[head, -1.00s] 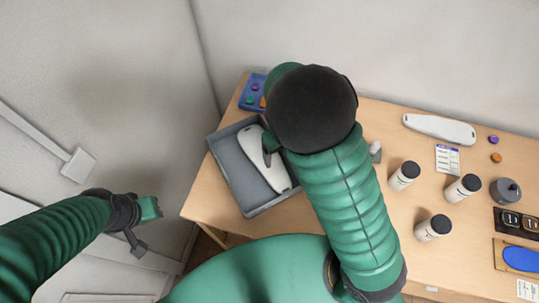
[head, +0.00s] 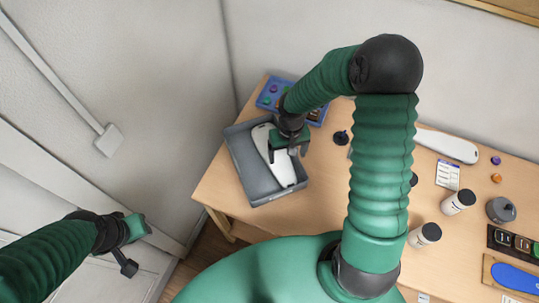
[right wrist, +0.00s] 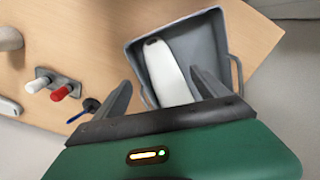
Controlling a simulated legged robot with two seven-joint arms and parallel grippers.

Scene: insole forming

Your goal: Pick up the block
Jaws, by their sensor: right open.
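A long white block (head: 287,172) with a rounded end lies in a grey tray (head: 250,185) at the table's left end. My right gripper (head: 290,152) is over the tray, close to the block, and covers part of it. In the right wrist view the gripper (right wrist: 162,92) is open, its two dark fingers apart. The white block (right wrist: 165,72) shows between and beyond them, lying in the grey tray (right wrist: 218,42). Nothing is held there. My left gripper (head: 130,248) is off the table at the lower left; its jaw opening is unclear.
A second white block (head: 447,145) lies at the back right. A blue panel with coloured buttons (head: 271,92) is behind the tray. White bottles with dark caps (head: 458,202), a grey round pot (head: 501,210) and a blue insole shape (head: 516,277) occupy the right side. A wall borders the left.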

